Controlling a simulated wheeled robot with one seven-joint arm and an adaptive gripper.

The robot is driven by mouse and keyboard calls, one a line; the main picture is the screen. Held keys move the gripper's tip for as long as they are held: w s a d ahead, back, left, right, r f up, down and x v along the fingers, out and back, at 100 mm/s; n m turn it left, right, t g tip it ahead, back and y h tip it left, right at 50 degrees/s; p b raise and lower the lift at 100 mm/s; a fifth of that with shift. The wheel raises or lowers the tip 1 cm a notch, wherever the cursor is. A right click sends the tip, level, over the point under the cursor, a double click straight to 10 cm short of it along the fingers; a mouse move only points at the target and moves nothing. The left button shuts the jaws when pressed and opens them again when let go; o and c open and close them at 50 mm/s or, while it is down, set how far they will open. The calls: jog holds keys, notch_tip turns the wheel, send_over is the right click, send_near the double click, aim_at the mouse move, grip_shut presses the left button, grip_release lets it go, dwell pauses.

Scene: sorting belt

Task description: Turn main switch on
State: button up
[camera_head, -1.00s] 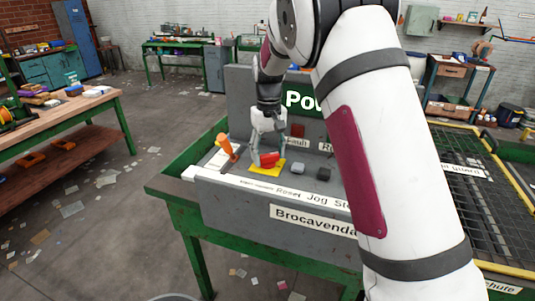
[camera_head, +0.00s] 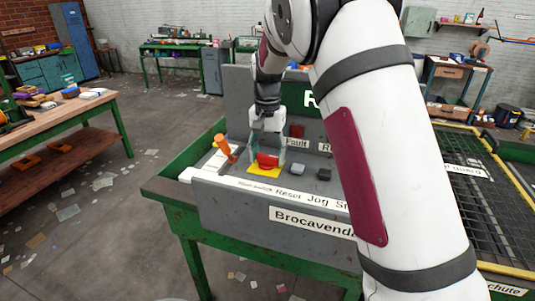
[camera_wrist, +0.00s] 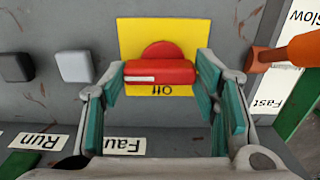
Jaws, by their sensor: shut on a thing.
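The main switch (camera_head: 268,160) is a red rotary handle on a yellow plate (camera_head: 262,170) on the grey console. In the wrist view the red handle (camera_wrist: 160,72) lies crosswise over a red round base, and an upside-down "Off" label shows beside it on the yellow plate (camera_wrist: 130,35). My gripper (camera_head: 266,152) is at the switch. In the wrist view its teal-padded fingers (camera_wrist: 160,80) stand at both ends of the handle and are shut on it. The far side of the handle is partly hidden in the head view.
An orange lever (camera_head: 225,148) stands left of the switch, near Slow and Fast labels. A grey button (camera_head: 298,168) and a dark button (camera_head: 324,174) sit to the right. A green sign (camera_head: 308,98) behind is mostly hidden by my arm.

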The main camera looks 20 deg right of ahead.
aim_at(268, 155)
dwell(0.5)
jog(key=o, duration=1.2)
jog(key=shift+c, duration=0.2)
jog(key=shift+r, duration=0.1)
notch_tip(268, 155, up, 12)
